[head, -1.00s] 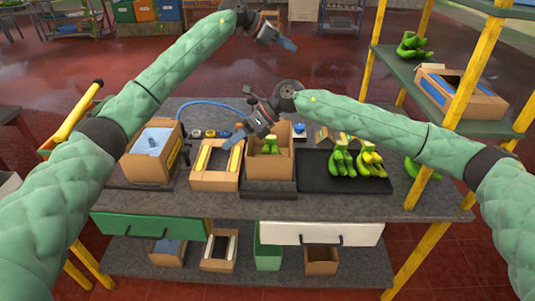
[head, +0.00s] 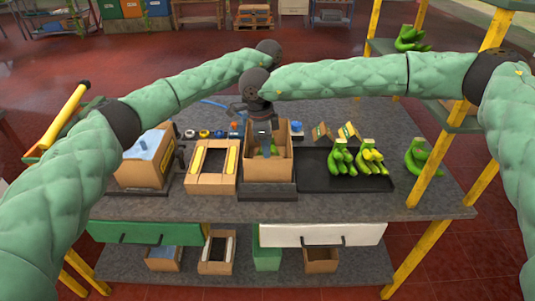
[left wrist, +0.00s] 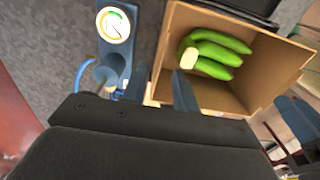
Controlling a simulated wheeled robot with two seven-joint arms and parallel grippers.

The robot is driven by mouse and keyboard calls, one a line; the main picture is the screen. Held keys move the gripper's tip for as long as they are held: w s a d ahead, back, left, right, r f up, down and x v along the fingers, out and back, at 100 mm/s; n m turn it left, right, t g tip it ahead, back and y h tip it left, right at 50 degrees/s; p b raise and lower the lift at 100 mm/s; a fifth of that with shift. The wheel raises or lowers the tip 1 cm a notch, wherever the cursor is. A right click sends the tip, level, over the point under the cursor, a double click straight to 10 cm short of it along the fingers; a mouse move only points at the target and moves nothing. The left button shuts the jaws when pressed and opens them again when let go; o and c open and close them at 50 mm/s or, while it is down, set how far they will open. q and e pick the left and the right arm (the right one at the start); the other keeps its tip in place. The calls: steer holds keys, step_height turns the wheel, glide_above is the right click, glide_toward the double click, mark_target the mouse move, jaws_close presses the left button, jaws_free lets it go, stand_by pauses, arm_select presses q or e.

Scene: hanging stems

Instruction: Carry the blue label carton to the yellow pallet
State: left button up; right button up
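No blue label can be clearly made out on any carton now. My left gripper is hidden in the head view.
A carton with blue film (head: 148,168) and a tan tray with yellow strips (head: 214,180) stand left. A black tray (head: 320,180) holds bananas at right. Yellow shelf posts (head: 440,150) rise at the right. Open floor lies behind the table.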

mark_target(269, 164)
arm_select(q)
steer(key=shift+a, duration=0.1)
arm_select(e)
steer(key=shift+a, duration=0.1)
